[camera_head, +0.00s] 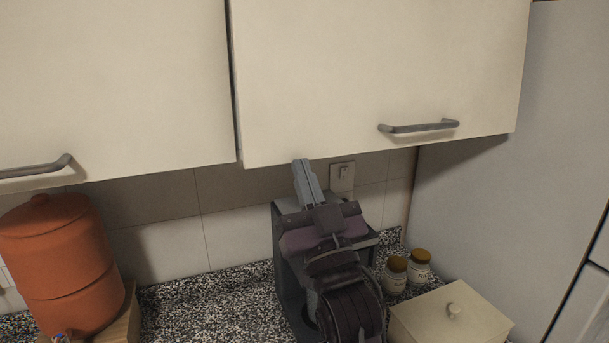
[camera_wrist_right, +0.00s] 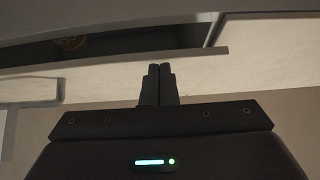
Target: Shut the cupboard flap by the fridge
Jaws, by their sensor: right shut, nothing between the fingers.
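The cupboard flap by the fridge (camera_head: 380,70) is a cream panel with a grey bar handle (camera_head: 418,127) near its lower edge. Its lower left corner sits slightly proud of the neighbouring door. In the right wrist view a dark gap (camera_wrist_right: 150,45) with a blurred round brownish thing shows above the fingers, so the flap looks ajar; how far, I cannot tell. My right gripper (camera_head: 302,166) points up with its fingers closed and empty, its tips at the flap's lower edge, left of the handle. The fingers also show in the wrist view (camera_wrist_right: 158,72). Contact is unclear. My left gripper is out of view.
The grey fridge (camera_head: 510,170) stands at the right. Another cupboard door (camera_head: 110,85) is at the left.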

